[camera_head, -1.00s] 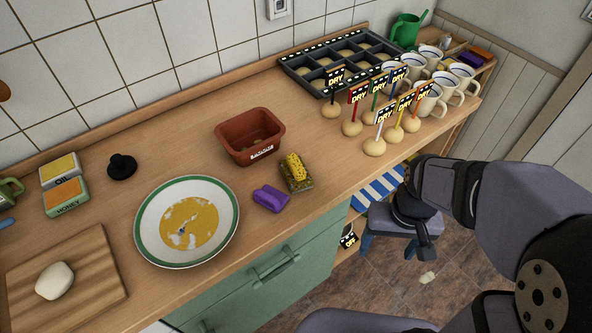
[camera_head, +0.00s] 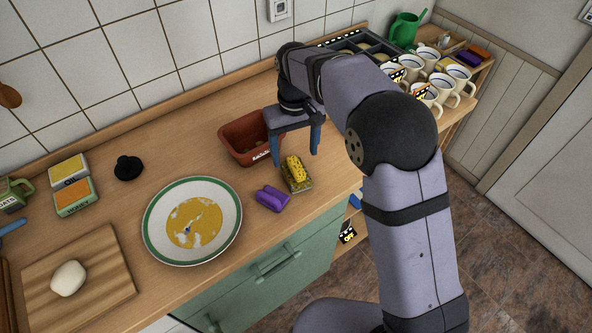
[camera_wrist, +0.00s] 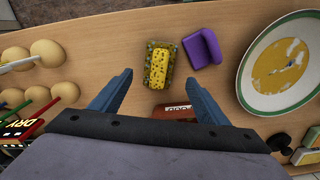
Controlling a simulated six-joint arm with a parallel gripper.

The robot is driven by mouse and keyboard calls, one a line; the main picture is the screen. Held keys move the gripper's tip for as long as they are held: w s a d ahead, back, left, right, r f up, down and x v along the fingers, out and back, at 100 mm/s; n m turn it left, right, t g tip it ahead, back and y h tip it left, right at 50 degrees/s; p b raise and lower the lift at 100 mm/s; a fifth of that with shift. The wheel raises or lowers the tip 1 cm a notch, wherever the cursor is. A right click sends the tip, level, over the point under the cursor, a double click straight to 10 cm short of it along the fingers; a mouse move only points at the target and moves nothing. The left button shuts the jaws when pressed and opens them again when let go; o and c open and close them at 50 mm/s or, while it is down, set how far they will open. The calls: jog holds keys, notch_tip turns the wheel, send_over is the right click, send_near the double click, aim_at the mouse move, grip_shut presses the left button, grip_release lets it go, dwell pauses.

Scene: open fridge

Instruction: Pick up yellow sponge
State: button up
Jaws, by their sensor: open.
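A yellow sponge (camera_head: 296,169) lies on a small patterned holder (camera_head: 298,184) near the counter's front edge, right of a purple object (camera_head: 271,199). My gripper (camera_head: 295,158) is open and empty, pointing down above the counter by the sponge. In the wrist view the sponge (camera_wrist: 158,68) lies ahead of and between the two blue fingers (camera_wrist: 157,92), apart from them. Both sponge and holder show there without anything covering them.
A brown-red container (camera_head: 238,143) stands behind the sponge, close to my gripper. A plate with a yellow stain (camera_head: 154,222) is to the left. White mugs (camera_head: 442,85) and a dark tray (camera_head: 378,45) stand at the right. Bare counter lies left of the container.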

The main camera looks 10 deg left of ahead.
aim_at(296, 165)
jog(key=shift+d+f+p, duration=0.15)
jog(key=shift+f+p, duration=1.55)
jog(key=shift+f, duration=1.95)
jog(key=c, duration=1.1)
jog(key=shift+c, duration=0.2)
notch_tip(296, 165, up, 10)
jog(key=b, duration=0.3)
